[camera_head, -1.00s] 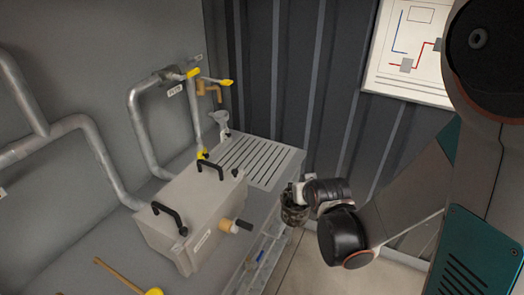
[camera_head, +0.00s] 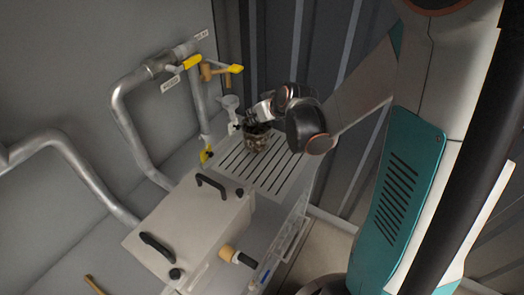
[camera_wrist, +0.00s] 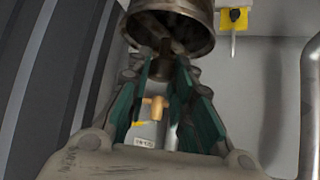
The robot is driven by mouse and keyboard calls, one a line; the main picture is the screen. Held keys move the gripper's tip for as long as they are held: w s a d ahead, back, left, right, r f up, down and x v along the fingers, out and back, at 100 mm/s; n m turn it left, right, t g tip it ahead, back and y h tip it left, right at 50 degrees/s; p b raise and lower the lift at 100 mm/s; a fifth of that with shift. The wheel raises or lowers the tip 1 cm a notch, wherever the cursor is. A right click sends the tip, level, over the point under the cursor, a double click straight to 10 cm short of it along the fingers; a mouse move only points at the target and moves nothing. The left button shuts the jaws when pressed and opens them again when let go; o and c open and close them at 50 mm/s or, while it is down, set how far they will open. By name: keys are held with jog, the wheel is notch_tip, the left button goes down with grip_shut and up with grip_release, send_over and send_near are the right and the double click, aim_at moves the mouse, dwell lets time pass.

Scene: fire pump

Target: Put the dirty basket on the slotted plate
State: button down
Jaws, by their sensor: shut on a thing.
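The dirty basket (camera_head: 257,139), a small brown-stained round container, is over the back part of the slotted plate (camera_head: 268,184). I cannot tell whether it touches the plate. My gripper (camera_head: 259,117) is shut on the basket from above, and the fingers are partly hidden by my wrist in the head view. In the wrist view the basket (camera_wrist: 172,18) shows as a rusty metal cylinder at the top, between the green-sided fingers of my gripper (camera_wrist: 168,62). The plate is pale with dark parallel slots, and most of its front is bare.
A pale box with black handles (camera_head: 190,229) stands in front of the plate. A funnel-like grey fitting (camera_head: 231,110) and yellow-handled valves (camera_head: 192,63) are close to the basket's left. Silver pipes (camera_head: 128,120) run along the wall. A ribbed dark wall is behind.

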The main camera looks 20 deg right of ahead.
jog(key=w+d+r+n+p, duration=0.1)
jog(key=w+d+r+p, duration=0.15)
jog(key=d+r, duration=0.35)
notch_tip(320, 180, down, 18)
jog(key=y+b, duration=0.1)
jog(key=b, duration=0.5)
jog(key=shift+w+a, duration=0.25)
jog(key=shift+a, duration=0.1)
jog(key=shift+f+b, duration=0.15)
jog(key=shift+b, duration=0.15)
jog(key=c, duration=1.4)
grip_release()
jog(key=p+v, duration=0.3)
jog(key=v, duration=0.9)
jog(key=shift+w, duration=0.1)
